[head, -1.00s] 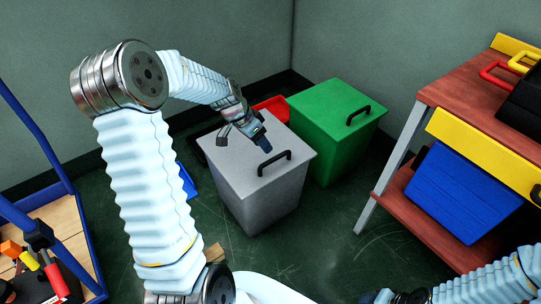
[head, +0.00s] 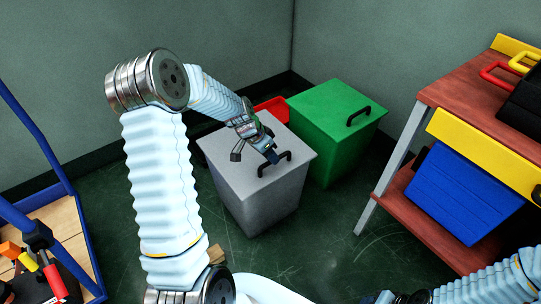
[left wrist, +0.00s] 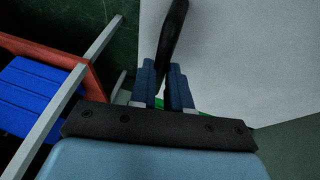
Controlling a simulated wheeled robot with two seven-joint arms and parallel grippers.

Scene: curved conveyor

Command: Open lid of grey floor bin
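The grey floor bin (head: 262,205) stands on the floor in the head view, its flat lid (head: 225,150) down. A black bar handle (head: 288,158) sits on the lid; the handle (left wrist: 174,30) also runs up from between the fingers in the left wrist view. My left gripper (head: 271,154) is at the handle's left part, low over the lid. In the left wrist view its blue fingers (left wrist: 163,88) are close together with the handle filling the narrow gap, so it looks shut on the handle.
A green bin (head: 325,135) stands close behind and to the right of the grey one. A red container (head: 272,108) is behind it. A red-brown workbench (head: 450,100) with a blue box (head: 460,195) is at right. A blue-framed cart (head: 75,225) is at left.

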